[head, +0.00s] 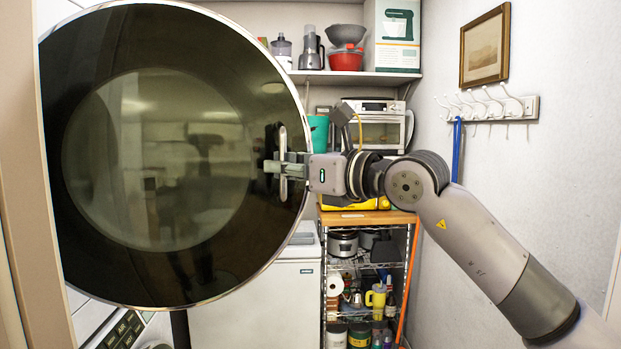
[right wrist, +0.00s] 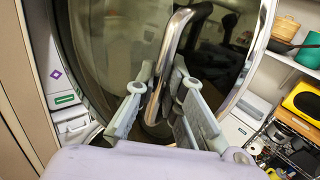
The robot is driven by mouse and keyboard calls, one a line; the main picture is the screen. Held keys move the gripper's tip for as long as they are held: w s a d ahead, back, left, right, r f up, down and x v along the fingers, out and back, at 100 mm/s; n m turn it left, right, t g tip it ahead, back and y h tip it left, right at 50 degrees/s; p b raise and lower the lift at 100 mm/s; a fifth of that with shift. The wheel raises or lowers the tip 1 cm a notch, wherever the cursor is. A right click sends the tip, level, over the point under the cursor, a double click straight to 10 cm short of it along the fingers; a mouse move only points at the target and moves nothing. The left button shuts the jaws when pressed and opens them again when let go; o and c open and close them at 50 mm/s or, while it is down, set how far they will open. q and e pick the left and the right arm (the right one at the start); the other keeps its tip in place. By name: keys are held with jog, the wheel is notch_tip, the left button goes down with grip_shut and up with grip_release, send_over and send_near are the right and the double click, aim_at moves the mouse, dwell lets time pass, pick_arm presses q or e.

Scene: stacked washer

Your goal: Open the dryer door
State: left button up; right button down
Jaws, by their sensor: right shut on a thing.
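The dryer door (head: 255,80) is a large round dark glass disc with a silver rim, filling the left half of the head view. It looks swung out from the white machine front, which shows as slivers at its left. Its upright metal handle (head: 283,140) is near its right edge. My right gripper (head: 283,167) is shut on this handle, coming from the right. In the right wrist view, the handle (right wrist: 168,50) passes between the two fingers (right wrist: 158,105) of this gripper. My left gripper is not in view.
A control panel (head: 125,328) shows below the door. Behind stand a white chest-like unit (head: 265,295) and a wire rack (head: 355,265) with pots and bottles. A shelf (head: 355,77) holds kitchen appliances. A hook rail (head: 490,107) is on the right wall.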

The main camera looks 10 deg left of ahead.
jog(key=shift+s+d+r, duration=0.1)
jog(key=shift+s+d, duration=0.05)
jog(key=shift+s, duration=0.75)
jog(key=c, duration=1.7)
grip_release()
jog(key=shift+o, duration=0.2)
jog(key=shift+w, duration=0.1)
jog(key=v, duration=1.2)
